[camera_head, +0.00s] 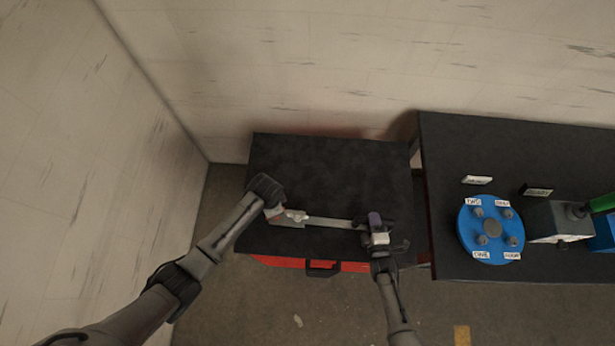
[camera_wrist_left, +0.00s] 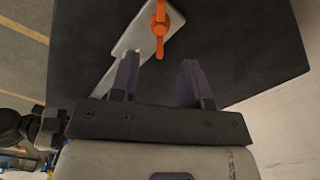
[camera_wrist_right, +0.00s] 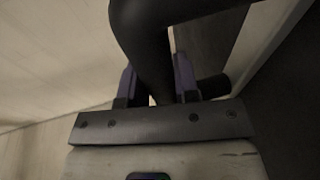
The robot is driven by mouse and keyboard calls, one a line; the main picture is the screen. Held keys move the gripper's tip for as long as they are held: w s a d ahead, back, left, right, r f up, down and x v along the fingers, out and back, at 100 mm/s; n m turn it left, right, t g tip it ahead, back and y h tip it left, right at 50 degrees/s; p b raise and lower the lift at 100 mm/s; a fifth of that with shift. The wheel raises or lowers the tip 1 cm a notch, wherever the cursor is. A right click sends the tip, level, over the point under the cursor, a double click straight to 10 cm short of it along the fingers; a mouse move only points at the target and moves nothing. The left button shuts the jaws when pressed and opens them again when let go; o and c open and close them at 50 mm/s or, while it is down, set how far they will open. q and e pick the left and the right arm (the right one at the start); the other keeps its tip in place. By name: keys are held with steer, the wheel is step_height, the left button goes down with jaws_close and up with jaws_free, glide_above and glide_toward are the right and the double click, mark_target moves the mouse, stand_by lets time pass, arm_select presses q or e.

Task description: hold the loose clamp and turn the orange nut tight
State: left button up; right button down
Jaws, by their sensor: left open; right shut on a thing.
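The orange nut (camera_wrist_left: 160,28), with wing-like arms, sits on a pale grey bar (camera_wrist_left: 130,40) in the left wrist view. My left gripper (camera_wrist_left: 158,75) is open and empty, its two fingers short of the nut and apart from it. In the head view, the bar (camera_head: 330,222) lies along the dark table between my two grippers; the nut cannot be made out there. My right gripper (camera_head: 376,220) is at the bar's right end. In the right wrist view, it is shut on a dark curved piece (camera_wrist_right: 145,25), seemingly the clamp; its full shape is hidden.
The small table has a black top (camera_head: 330,170), clear behind the bar, and a red front with a dark handle (camera_head: 322,268). At right, a second black table (camera_head: 450,150) holds a blue round labelled fixture (camera_head: 478,215) and a grey block (camera_head: 550,217).

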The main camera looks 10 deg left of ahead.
arm_select(q)
steer(key=shift+f, duration=3.5)
jaws_close()
